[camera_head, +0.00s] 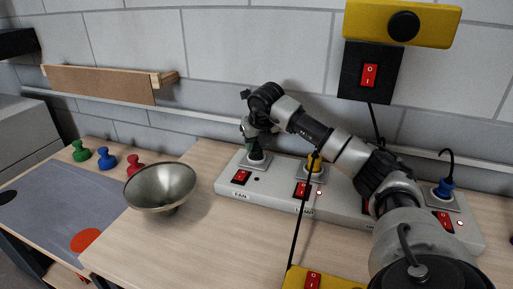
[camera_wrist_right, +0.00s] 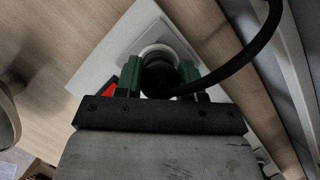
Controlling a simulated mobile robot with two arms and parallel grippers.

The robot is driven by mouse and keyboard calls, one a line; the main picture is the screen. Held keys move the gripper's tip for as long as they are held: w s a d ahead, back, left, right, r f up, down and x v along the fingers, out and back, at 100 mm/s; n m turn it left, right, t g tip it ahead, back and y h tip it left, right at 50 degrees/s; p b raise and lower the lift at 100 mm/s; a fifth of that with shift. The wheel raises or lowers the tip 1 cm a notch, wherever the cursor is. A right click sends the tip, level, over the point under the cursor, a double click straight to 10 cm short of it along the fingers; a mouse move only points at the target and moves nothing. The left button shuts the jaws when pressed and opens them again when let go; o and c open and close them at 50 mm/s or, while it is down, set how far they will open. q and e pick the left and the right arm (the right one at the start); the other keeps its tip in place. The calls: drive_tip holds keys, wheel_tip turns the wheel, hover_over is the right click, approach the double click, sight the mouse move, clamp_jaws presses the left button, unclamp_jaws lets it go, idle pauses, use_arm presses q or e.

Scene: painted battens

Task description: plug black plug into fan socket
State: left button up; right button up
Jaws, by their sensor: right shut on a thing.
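My right gripper (camera_head: 256,146) points down over the FAN socket (camera_head: 250,166) at the left end of the white power strip (camera_head: 272,191). In the right wrist view its green fingers (camera_wrist_right: 158,82) are shut on the black plug (camera_wrist_right: 160,77). The plug is over the round white socket ring, and its black cable (camera_wrist_right: 233,62) curves off to the upper right. The gripper mostly hides the plug in the head view. I cannot tell whether it is fully seated. The small light by the FAN switch (camera_head: 241,177) is dark. My left gripper is not in view.
A yellow plug (camera_head: 315,163) and a blue plug (camera_head: 444,188) sit in other sockets. A metal bowl (camera_head: 160,187) stands left of the strip. Red, blue and green pegs stand farther left. A black cord hangs before the strip to a yellow box (camera_head: 335,283).

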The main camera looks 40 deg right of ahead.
drive_tip(key=r, duration=0.1)
drive_tip(key=s+r, duration=0.1)
drive_tip(key=r, duration=0.1)
drive_tip(key=shift+d, duration=0.2)
drive_tip(key=s+d+r+b, duration=0.2)
drive_tip(key=s+r, duration=0.4)
drive_tip(key=s, duration=0.4)
drive_tip(key=shift+d+r, duration=0.15)
drive_tip(key=shift+d, duration=0.35)
drive_tip(key=w+a+f+p, duration=0.1)
drive_tip(key=w+p, duration=0.2)
drive_tip(key=p, duration=0.1)
drive_tip(key=w+a+f+p, duration=0.1)
drive_tip(key=w+p, duration=0.3)
drive_tip(key=w+a+f+p, duration=0.1)
drive_tip(key=w+p, duration=0.2)
drive_tip(key=p, duration=0.1)
drive_tip(key=shift+w+a+f+p, duration=0.1)
drive_tip(key=shift+w+p, duration=0.2)
drive_tip(key=shift+w+a+f, duration=0.15)
drive_tip(key=shift+w+f, duration=0.05)
drive_tip(key=shift+f, duration=0.2)
drive_tip(key=shift+f, duration=0.15)
